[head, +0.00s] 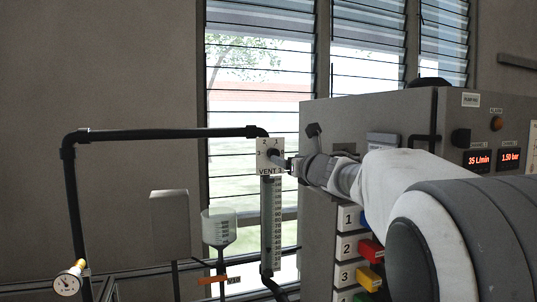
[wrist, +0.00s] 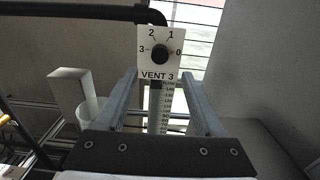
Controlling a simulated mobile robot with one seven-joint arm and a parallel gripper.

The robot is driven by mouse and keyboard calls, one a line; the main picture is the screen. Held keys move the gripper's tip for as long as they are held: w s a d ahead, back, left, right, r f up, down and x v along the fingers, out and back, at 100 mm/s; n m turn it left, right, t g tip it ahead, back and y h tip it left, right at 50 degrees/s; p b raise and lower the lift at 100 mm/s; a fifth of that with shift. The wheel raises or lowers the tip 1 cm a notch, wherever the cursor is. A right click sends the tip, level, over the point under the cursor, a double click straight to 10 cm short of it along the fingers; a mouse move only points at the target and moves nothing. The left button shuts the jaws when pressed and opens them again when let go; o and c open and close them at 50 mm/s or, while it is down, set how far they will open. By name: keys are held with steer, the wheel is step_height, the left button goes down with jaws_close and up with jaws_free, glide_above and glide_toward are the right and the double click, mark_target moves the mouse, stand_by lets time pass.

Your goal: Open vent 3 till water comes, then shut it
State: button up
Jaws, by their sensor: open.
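The VENT 3 plate (wrist: 146,64) is white with marks 0 to 3 around a round black knob (wrist: 160,54). In the head view the plate (head: 263,163) sits at the end of a black pipe, and my gripper (head: 290,163) reaches in from the right. In the wrist view my gripper (wrist: 158,76) is open, with one finger on each side below the knob and nothing between the tips. I cannot tell which mark the knob points to. A scaled sight tube (head: 272,225) hangs below the plate. No water is discernible.
A clear cup (head: 218,226) with a scale stands left of the tube. A pressure gauge (head: 67,282) is at lower left. A grey cabinet (head: 318,125) on the right has displays reading 35 L/min and 1.50 bar, and numbered coloured blocks (head: 370,250).

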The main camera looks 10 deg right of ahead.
mark_target(275, 154)
steer(key=w+p, duration=0.2)
steer(key=w, duration=0.1)
steer(key=w+a+p, duration=0.1)
steer(key=w+p, duration=0.1)
steer(key=w, duration=0.1)
steer(key=w+p, duration=0.2)
steer(key=w, duration=0.1)
steer(key=shift+a+r, duration=0.2)
steer(key=shift+a, duration=0.2)
steer(key=shift+w+f+b, duration=0.25)
steer(key=shift+w+b, duration=0.1)
steer(key=shift+b, duration=0.2)
jaws_close()
stand_by(0.7)
